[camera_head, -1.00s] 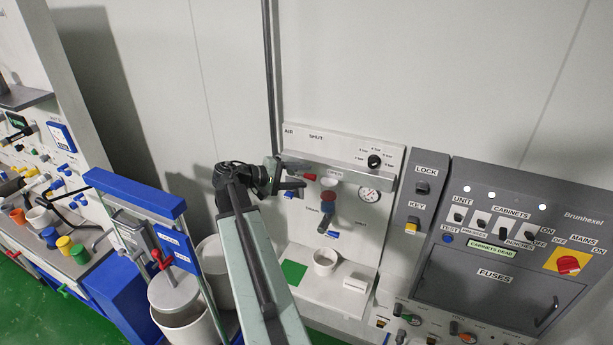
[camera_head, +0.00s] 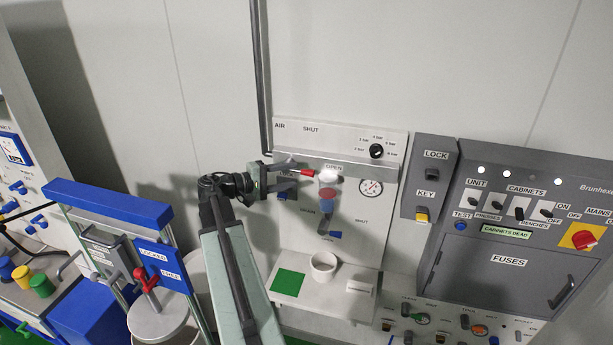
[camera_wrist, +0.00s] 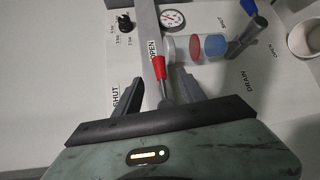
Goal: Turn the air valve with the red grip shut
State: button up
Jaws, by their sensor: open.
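The air valve's red grip (camera_head: 306,172) shows on the panel marked AIR, beside the OPEN label. In the wrist view the red grip (camera_wrist: 160,68) points up toward OPEN, and its grey lever runs down between my fingers. My gripper (camera_head: 287,176) is open at the left of the grip, with one finger above and one below the lever in the head view. In the wrist view my gripper (camera_wrist: 163,92) has a finger on each side of the lever, with gaps visible. The SHUT label (camera_wrist: 122,104) lies by the left finger. The lever's pivot is hidden.
A sight column with red and blue parts (camera_head: 328,190) and a gauge (camera_head: 371,188) sit right of the grip. A ledge runs along the panel above. A white cup (camera_head: 323,265) and green square (camera_head: 288,282) are below. A blue-topped frame (camera_head: 115,195) stands left.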

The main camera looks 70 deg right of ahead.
aim_at(302, 174)
jog(key=x, duration=0.7)
jog(key=shift+b, duration=0.4)
grip_shut()
dwell(0.8)
